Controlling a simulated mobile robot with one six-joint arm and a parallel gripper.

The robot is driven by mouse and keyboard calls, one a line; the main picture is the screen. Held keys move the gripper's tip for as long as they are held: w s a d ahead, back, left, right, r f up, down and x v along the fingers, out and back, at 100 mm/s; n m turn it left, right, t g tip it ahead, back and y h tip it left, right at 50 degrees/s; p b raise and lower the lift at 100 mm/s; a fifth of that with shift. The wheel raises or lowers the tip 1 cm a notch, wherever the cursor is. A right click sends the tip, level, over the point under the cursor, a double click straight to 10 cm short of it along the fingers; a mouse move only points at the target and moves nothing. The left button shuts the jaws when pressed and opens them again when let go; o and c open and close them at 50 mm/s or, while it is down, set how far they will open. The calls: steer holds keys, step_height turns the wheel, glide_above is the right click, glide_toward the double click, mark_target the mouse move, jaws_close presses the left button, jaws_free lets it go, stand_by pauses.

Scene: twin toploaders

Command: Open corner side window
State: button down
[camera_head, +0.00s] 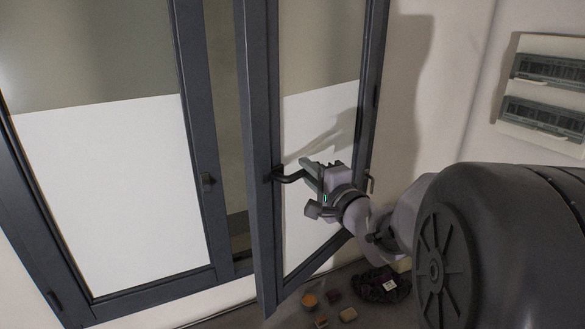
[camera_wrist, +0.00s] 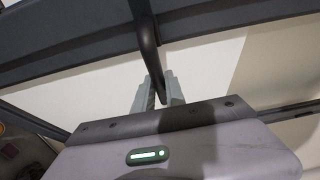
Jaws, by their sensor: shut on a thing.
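The corner side window (camera_head: 263,180) has a dark grey frame and a pane with a white lower part. In the head view it stands swung ajar, with a gap between its left edge and the neighbouring fixed frame. Its dark handle (camera_head: 289,177) sticks out from the left frame bar, pointing right. My gripper (camera_head: 309,176) is shut on the handle's free end. In the wrist view the handle (camera_wrist: 148,45) comes down from the frame between the two grey fingers of my gripper (camera_wrist: 160,90).
An electrical panel (camera_head: 545,95) is on the right wall. Several small blocks (camera_head: 320,321) and a dark item (camera_head: 381,285) lie on the floor below the window.

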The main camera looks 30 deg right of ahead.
steer(key=s+d+p, duration=0.1)
steer(key=s+d, duration=0.4)
steer(key=s, duration=0.3)
steer(key=shift+d+p, duration=0.35)
steer(key=shift+p, duration=0.05)
steer(key=c, duration=1.1)
jaws_free()
steer(key=shift+w+a, duration=0.15)
steer(key=shift+w, duration=0.05)
steer(key=o, duration=0.5)
steer(key=shift+s, duration=0.1)
steer(key=s+d+p, duration=0.2)
steer(key=s+d, duration=0.2)
steer(key=s, duration=0.2)
steer(key=shift+s+d+p, duration=0.25)
steer(key=shift+d+p, duration=0.05)
steer(key=shift+d, duration=0.05)
